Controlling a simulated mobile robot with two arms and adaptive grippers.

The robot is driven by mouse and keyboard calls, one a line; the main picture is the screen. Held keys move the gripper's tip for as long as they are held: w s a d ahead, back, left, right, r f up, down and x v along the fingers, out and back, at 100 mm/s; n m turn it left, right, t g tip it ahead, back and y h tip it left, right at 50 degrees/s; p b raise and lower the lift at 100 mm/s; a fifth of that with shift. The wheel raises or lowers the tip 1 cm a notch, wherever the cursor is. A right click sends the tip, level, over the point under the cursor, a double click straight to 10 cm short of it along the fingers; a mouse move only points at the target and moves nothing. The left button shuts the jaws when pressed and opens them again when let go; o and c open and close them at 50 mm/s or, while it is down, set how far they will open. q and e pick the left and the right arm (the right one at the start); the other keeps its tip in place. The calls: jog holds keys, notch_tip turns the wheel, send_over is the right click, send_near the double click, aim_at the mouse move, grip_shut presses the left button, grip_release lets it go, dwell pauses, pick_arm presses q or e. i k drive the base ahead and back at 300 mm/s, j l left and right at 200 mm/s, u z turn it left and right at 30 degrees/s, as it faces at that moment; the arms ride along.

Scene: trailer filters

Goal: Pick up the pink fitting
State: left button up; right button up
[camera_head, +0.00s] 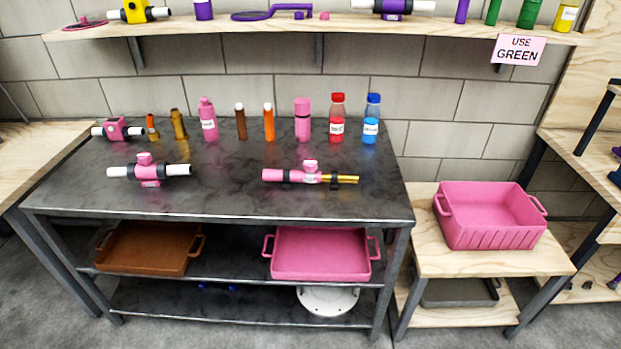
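Several pink fittings are in view, and I cannot tell which one is meant. One pink fitting with white pipe ends (149,181) lies near the front left of the dark table (225,204). A smaller pink fitting with white ends (115,127) sits at the table's back left corner. A long pink fitting with black clamps and a gold rod (309,177) lies at the right of the table. Neither of my grippers shows in the head view.
Several bottles and tubes, including a pink bottle (208,120), stand along the table's back. A pink crate (465,243) sits on a wooden stand at right. Brown (133,266) and pink (318,267) trays lie below. A wooden shelf (219,28) holds coloured parts above. The table's front is clear.

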aim_at(287, 177)
jog(key=i+j, duration=0.1)
jog(key=i, duration=0.5)
jog(key=i+j, duration=0.15)
jog(key=i, duration=0.4)
